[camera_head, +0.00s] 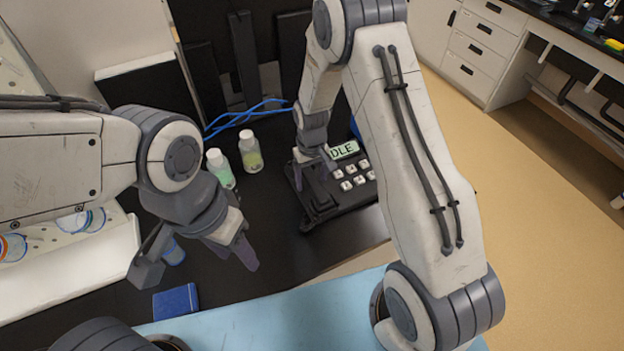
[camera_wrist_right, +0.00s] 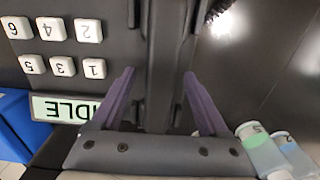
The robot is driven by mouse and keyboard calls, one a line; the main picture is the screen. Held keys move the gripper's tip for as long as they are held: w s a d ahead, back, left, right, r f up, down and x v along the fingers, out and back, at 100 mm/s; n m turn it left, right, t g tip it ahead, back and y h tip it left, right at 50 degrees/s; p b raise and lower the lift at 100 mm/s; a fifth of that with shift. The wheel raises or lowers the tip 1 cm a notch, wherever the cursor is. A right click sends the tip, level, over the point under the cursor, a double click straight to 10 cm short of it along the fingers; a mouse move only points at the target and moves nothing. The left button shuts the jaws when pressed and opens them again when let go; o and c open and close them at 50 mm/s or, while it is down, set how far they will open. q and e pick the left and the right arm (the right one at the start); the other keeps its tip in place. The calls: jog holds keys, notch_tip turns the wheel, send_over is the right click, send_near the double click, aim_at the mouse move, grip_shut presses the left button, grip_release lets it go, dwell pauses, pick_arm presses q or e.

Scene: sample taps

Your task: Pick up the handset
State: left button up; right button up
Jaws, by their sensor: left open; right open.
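The black handset (camera_head: 318,193) lies along the left side of a black desk phone (camera_head: 345,200) with white number keys and a display reading IDLE. My right gripper (camera_head: 314,168) is open above the handset, pointing down at it. In the right wrist view the handset (camera_wrist_right: 162,62) runs between the two purple fingers of my right gripper (camera_wrist_right: 160,88), with a gap on both sides. I cannot tell how far the fingertips reach down beside it. My left gripper (camera_head: 240,250) is open and empty over the black bench, left of the phone.
Two capped bottles, one green (camera_head: 221,170) and one yellowish (camera_head: 250,152), stand left of the phone. Blue cables (camera_head: 245,115) lie behind them. A blue box (camera_head: 176,301) lies near the front edge. The bench between the left gripper and phone is clear.

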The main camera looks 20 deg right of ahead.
grip_shut()
jog(key=shift+r, duration=0.1)
